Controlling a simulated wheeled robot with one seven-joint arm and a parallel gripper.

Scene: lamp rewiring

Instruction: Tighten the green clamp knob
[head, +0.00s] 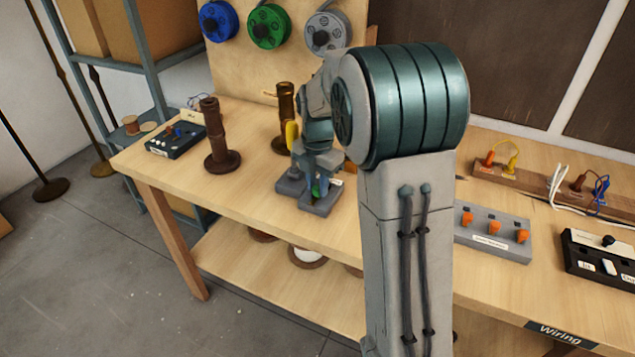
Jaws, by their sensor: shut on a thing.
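The grey clamp (290,187) sits on the workbench, left of my arm in the head view. A small part of its green clamp knob (316,189) shows low between the clamp's grey parts. My gripper (317,180) points down over the clamp and is shut on the green knob. My wrist and fingers hide most of the knob, so its turn angle cannot be seen. A brown lamp column (285,118) stands just behind the clamp, and a yellow piece (292,134) shows beside my wrist.
Another brown lamp column (213,140) stands to the left, near a dark test box (175,140). Green (268,25) and blue (218,21) spools hang behind. A grey block with orange switches (492,237) and a black box (600,255) lie on the right. The front left bench is clear.

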